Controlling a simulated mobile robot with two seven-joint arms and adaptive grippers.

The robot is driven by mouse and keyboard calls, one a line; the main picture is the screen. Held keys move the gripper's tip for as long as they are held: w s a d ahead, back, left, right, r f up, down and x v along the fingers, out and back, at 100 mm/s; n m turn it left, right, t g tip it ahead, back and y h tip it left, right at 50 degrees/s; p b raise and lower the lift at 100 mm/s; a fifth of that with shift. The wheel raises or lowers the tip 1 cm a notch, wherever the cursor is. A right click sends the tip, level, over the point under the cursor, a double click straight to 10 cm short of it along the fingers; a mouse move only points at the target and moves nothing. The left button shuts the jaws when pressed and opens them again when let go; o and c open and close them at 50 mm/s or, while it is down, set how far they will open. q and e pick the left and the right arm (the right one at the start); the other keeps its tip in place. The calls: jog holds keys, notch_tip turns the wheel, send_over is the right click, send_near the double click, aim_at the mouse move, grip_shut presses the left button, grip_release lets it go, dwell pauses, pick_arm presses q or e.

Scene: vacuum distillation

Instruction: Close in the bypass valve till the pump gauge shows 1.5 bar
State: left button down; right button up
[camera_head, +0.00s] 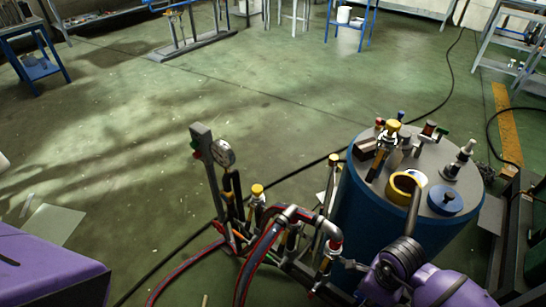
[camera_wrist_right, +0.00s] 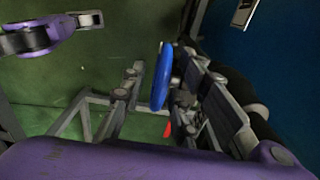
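A blue handwheel (camera_wrist_right: 161,76) is seen edge-on in the right wrist view. My right gripper (camera_wrist_right: 157,62) is open, with the wheel between its fingers and closer to the right one; I cannot tell whether they touch. In the head view the right gripper (camera_head: 350,265) is small and low, beside the pipework left of the blue tank, and the wheel cannot be made out there. The round pump gauge (camera_head: 223,152) stands by a grey post; its needle is too small to read. My left arm (camera_head: 50,272) shows at lower left, its gripper out of view.
The blue tank (camera_head: 350,215) carries several valves and fittings on its lid, close to my right arm. Red-and-grey hoses (camera_head: 252,262) curve in front of the pipework. A black cable crosses the green floor (camera_head: 130,150), which is otherwise mostly open behind.

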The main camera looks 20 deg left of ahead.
jog(key=shift+c, duration=0.4)
grip_shut()
jog(key=shift+d, duration=0.1)
jog(key=shift+y, duration=0.5)
jog(key=shift+o, duration=0.4)
grip_release()
